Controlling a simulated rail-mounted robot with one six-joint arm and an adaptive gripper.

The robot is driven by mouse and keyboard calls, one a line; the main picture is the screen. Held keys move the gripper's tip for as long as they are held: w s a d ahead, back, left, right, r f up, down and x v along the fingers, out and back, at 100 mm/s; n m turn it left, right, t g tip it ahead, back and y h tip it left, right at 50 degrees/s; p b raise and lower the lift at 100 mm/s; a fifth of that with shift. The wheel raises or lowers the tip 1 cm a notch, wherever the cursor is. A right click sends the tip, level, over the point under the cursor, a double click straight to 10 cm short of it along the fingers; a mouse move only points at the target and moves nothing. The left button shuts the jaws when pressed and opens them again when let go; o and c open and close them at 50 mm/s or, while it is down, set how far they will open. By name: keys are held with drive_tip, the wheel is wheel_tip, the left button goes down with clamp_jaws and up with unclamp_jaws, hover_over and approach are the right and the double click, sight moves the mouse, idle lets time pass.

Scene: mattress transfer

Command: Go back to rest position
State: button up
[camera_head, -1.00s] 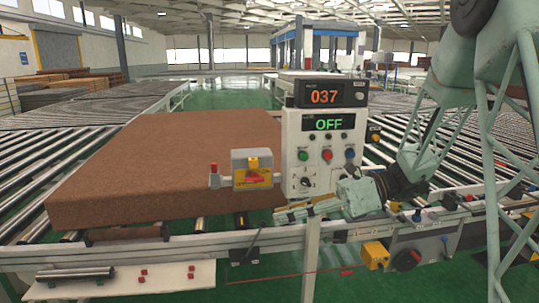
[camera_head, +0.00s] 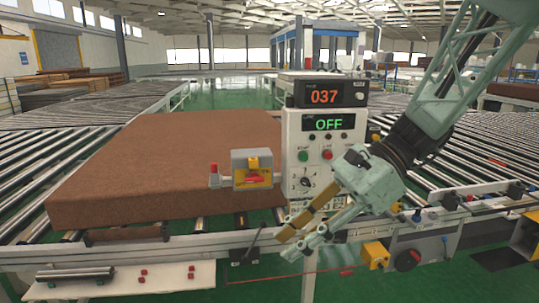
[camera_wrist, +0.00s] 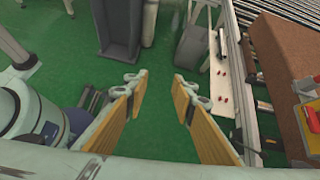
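My gripper (camera_head: 300,232) hangs in front of the lower part of the control panel in the head view, pointing down and to the left. In the wrist view my gripper (camera_wrist: 160,80) has its two tan-padded fingers spread apart, with only green floor between them. It is open and empty. The control panel (camera_head: 294,130) shows 037 and OFF on its displays. My gripper and arm hide its lower right part.
A large brown mattress (camera_head: 150,165) lies on the roller conveyor left of the panel. A grey box with a red and yellow switch (camera_head: 252,168) stands before it. Green floor (camera_wrist: 75,50) is open below.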

drive_tip(key=s+d+r+n+t+h, duration=0.2)
drive_tip(key=s+d+n+h, duration=0.3)
drive_tip(key=s, duration=0.6)
drive_tip(key=s+d+r+n+t+h, duration=0.2)
drive_tip(key=s+d+n+t+h, duration=0.2)
drive_tip(key=s+d+n, duration=0.5)
drive_tip(key=shift+s+d+r+n+h, duration=0.15)
drive_tip(key=shift+s+d+n+h, duration=0.2)
drive_tip(key=shift+s+d, duration=0.85)
drive_tip(key=shift+c, duration=0.5)
